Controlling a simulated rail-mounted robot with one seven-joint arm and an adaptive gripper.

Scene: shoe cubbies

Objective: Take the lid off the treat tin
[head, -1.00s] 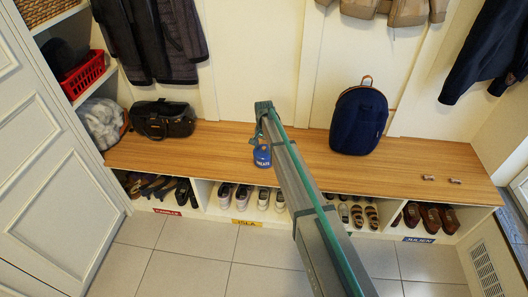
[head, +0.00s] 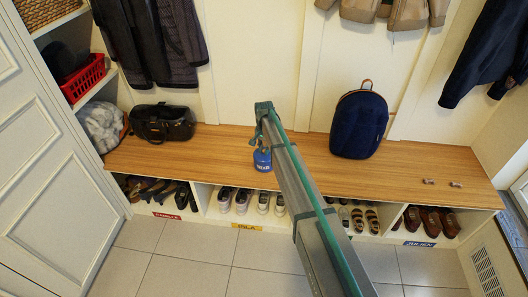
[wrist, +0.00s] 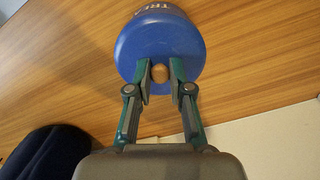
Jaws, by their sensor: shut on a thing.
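The treat tin (head: 262,162) is small and blue with white lettering. It stands on the wooden bench, partly hidden by my arm in the head view. In the wrist view its blue round lid (wrist: 160,38) faces the camera, with a small wooden knob (wrist: 160,73) at the middle. Part of the lettering shows on the tin's side (wrist: 166,7). My gripper (wrist: 160,75) is shut on the knob, one green-grey finger on each side. I cannot tell whether the lid sits fully on the tin or is slightly raised.
A navy backpack (head: 359,124) stands on the bench (head: 410,155) to the right, and a dark bag (head: 164,122) to the left. Shoes fill the cubbies below. Bench on both sides of the tin is clear.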

